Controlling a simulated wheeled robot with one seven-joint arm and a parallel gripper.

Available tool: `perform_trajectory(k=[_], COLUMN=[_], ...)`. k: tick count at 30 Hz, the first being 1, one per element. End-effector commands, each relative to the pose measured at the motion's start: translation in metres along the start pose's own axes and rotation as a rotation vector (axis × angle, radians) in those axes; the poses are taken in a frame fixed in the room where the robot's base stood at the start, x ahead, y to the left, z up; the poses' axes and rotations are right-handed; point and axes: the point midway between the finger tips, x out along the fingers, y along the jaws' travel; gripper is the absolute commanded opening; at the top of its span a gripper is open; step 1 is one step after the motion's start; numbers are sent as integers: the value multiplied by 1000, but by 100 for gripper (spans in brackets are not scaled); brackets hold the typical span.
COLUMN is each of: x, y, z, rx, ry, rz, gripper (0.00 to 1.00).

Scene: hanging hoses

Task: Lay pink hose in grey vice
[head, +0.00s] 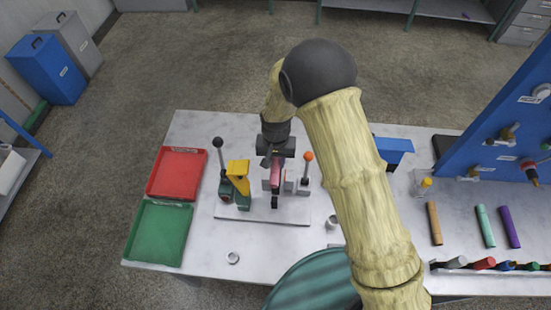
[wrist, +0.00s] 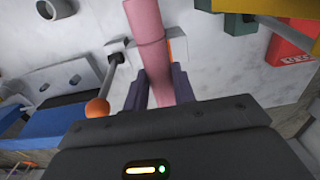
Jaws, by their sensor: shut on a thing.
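My gripper (head: 274,190) points down over the workbench and is shut on the pink hose (head: 275,172). In the wrist view the hose (wrist: 148,30) runs between the two dark fingers (wrist: 160,78) and away from them. The grey vice (head: 291,184), with an orange-balled lever, stands just right of the gripper on a pale base plate. In the wrist view its pale jaw blocks (wrist: 121,50) show on both sides of the hose, with the orange ball left of the fingers. I cannot tell whether the hose is between the jaws or above them.
A green and yellow vice (head: 237,187) with a black-balled lever stands left on the same base plate (head: 262,218). Red (head: 177,150) and green (head: 160,256) trays lie further left. Loose hoses (head: 484,226) lie at the right. A metal ring (head: 233,258) lies in front.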

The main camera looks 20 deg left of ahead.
Motion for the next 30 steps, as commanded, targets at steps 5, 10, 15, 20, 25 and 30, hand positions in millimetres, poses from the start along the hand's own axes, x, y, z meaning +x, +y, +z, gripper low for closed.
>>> perform_trajectory(k=[5,10,15,20,25,30], x=[18,31,38,38,38,38], y=[1,-2,-4,-4,-2,-1], z=[0,1,1,1,0,0], rx=[1,-5,-7,-8,-3,-2], ry=[0,0,1,1,1,1], rz=[0,0,0,0,0,0], gripper=[3,3,3,3,3,3])
